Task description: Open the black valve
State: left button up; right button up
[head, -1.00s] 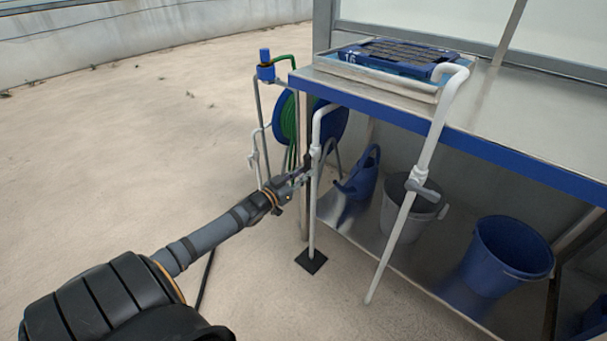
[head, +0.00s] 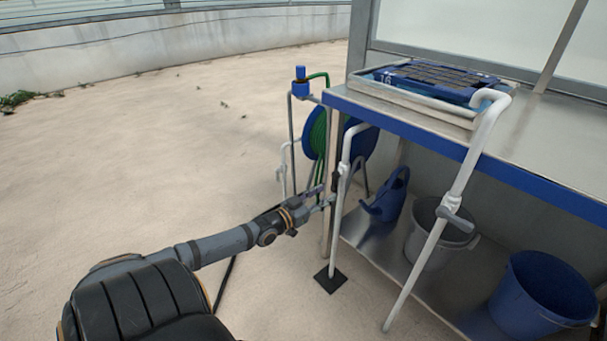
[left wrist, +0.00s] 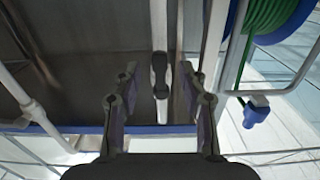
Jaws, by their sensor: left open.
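The black valve (head: 336,182) is a small dark handle on an upright white pipe (head: 337,235) at the left end of the bench. In the left wrist view the black valve (left wrist: 160,75) shows as a dark lever on the pipe, lying between and beyond my fingers. My left gripper (head: 326,201) is open beside the pipe, just below and left of the valve. Its two fingers (left wrist: 160,92) are spread with a gap on each side of the lever. I cannot tell if either finger touches it. My right gripper is not in view.
A metal bench (head: 545,118) with a blue edge carries a seed tray (head: 432,82). A pipe with a grey valve (head: 455,216) slants in front. Buckets and a blue watering can (head: 390,197) stand below. A green hose reel (head: 318,135) is behind. Open floor lies left.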

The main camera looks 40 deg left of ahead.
pick_arm(q)
jog(key=s, duration=0.8)
jog(key=shift+s+a, duration=0.2)
jog(key=shift+a, duration=0.15)
